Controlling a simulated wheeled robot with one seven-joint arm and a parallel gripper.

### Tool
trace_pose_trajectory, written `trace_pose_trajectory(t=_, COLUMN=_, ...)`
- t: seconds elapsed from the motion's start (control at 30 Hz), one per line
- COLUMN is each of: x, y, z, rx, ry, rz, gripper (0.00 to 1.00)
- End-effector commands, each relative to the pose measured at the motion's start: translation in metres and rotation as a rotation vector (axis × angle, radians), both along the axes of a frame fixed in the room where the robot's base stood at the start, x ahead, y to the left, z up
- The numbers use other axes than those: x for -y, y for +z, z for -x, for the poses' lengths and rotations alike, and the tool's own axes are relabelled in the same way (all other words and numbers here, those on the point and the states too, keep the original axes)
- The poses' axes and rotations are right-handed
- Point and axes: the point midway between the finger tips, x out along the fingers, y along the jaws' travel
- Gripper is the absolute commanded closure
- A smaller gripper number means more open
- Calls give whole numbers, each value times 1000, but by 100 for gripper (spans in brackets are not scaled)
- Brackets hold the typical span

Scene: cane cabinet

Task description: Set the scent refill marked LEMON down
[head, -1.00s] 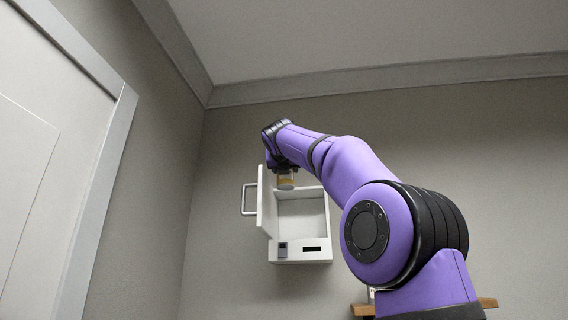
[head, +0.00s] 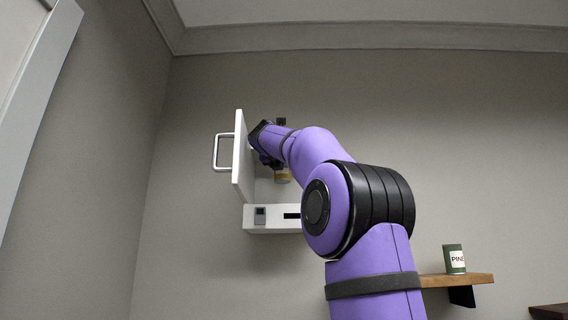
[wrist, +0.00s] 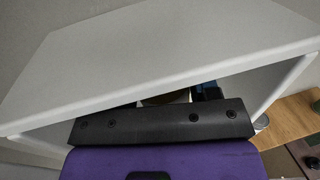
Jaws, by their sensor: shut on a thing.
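My gripper (head: 272,162) is at the white wall cabinet (head: 262,222), inside or just in front of its open front. It is shut on a small yellowish and white refill (head: 283,177), seen just below it. No lettering can be read on the refill. In the wrist view a sliver of a brown round thing (wrist: 165,98), probably the refill, shows past the black gripper body; the fingertips are hidden there. The cabinet door (head: 240,158) stands open at the left. My arm hides much of the cabinet's inside.
A green can marked PINE (head: 453,258) stands on a wooden shelf (head: 470,279) at the right. A second, darker shelf edge (head: 548,312) shows at the lower right. In the wrist view a broad white panel (wrist: 150,55) lies very close to my wrist.

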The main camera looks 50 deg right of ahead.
Motion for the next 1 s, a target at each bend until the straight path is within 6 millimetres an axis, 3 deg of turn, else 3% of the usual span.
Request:
trace_pose_trajectory(t=0.27, x=2, y=-7, z=1, rx=0, ry=-1, rz=1, gripper=78)
trace_pose_trajectory(t=0.7, x=1, y=-50, z=1, rx=0, ry=-1, rz=0, gripper=78)
trace_pose_trajectory(t=1.0, x=1, y=-67, z=0, rx=0, ry=-2, rz=1, gripper=78)
